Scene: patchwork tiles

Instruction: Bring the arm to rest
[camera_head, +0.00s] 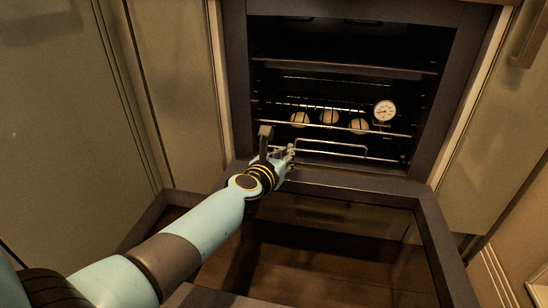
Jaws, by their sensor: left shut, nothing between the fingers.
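My left arm comes in from the lower left, light blue with dark bands. My left gripper (278,149) is shut and empty. In the picture it lies at the front edge of the oven opening, by the left part of the wire racks. I cannot tell whether it touches the rack. My right gripper is not in view.
The oven (237,80) is open, its door (432,215) lowered below the gripper. Several wire racks (345,150) are inside; one bears round pale items (329,117) and a dial thermometer (385,110). Cabinets (180,90) flank the oven.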

